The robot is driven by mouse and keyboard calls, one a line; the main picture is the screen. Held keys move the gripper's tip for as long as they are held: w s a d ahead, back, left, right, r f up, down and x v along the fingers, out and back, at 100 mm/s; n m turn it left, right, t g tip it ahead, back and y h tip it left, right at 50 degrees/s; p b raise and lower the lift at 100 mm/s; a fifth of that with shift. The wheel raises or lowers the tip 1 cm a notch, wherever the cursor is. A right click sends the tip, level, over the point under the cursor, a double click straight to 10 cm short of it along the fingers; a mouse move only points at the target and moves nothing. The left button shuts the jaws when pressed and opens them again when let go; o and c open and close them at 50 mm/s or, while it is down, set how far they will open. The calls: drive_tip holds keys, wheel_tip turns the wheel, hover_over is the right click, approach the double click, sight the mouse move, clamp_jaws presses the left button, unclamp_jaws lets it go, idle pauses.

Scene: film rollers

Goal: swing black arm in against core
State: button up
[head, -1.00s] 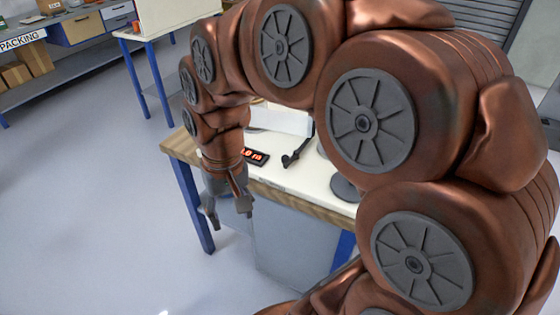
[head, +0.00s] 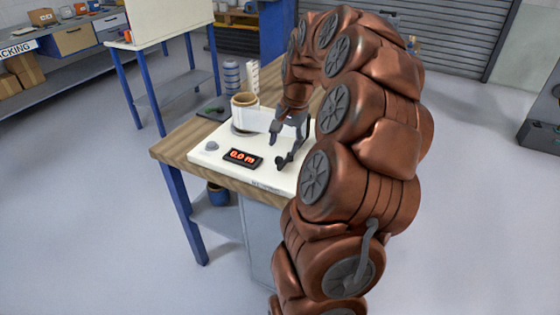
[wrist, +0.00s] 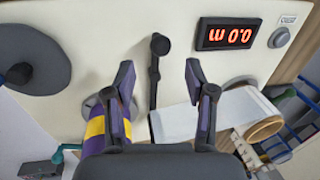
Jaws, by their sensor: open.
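The black arm (head: 292,150) stands out over the white machine top (head: 215,150); its round knob shows in the wrist view (wrist: 160,43). My gripper (head: 292,127) is open above the machine. In the wrist view its two fingers (wrist: 160,75) stand on either side of the black arm, with gaps visible on both sides. A purple and yellow striped cylinder, seemingly the core (wrist: 97,128), stands behind the left finger and is partly covered by it. The core is hidden behind my arm in the head view.
A cream roll (head: 245,104) with a white film strip (head: 258,121) stands at the back of the machine. A red-digit display (head: 243,158) and a grey button (head: 212,146) lie at the front left. A dark disc (wrist: 35,55) is at the wrist view's left.

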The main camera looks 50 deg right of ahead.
sight(280, 157)
drive_tip(key=shift+w+a+f+p, duration=0.15)
drive_tip(key=shift+w+f, duration=0.1)
drive_tip(key=shift+f, duration=0.9)
drive_tip(key=shift+w+a+f+p, duration=0.1)
drive_tip(key=shift+w+f+p, duration=0.1)
drive_tip(key=shift+f, duration=1)
drive_tip(key=shift+w+a+f+p, duration=0.15)
drive_tip(key=shift+w+f, duration=0.1)
drive_tip(key=shift+f, duration=0.9)
drive_tip(key=shift+d, duration=0.1)
clamp_jaws()
